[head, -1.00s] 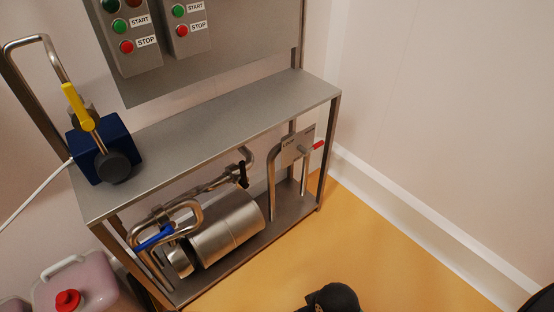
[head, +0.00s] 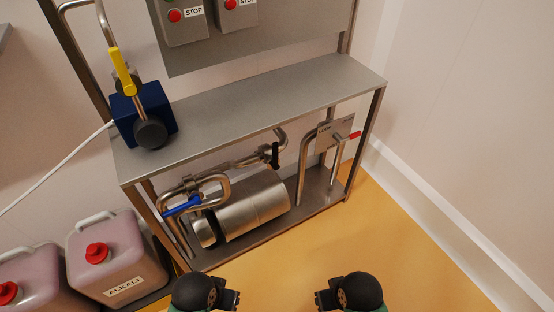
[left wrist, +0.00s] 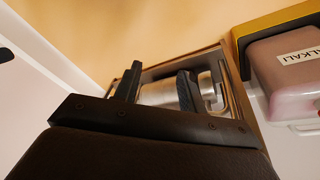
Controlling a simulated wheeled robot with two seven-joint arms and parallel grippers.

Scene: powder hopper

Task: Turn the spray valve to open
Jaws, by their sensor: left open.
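No label naming a spray valve is legible. Several coloured handles show in the head view: a yellow one (head: 122,70) upright above a blue box on the bench, a blue one (head: 182,206) on the looped pipe below, a black one (head: 275,155) on the pipe behind the steel cylinder, and a red one (head: 354,135) beside a small marked plate (head: 333,135). My left gripper (left wrist: 158,86) is open and empty in the left wrist view, its fingers in front of the cylinder (left wrist: 170,93) but apart from it.
A steel bench (head: 240,110) with legs and a lower shelf (head: 310,205) frames the pipes. Pink jugs with red caps, one labelled ALKALI (head: 115,255), stand at its left. A control panel (head: 260,35) hangs above. The yellow floor (head: 400,250) at front right is clear.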

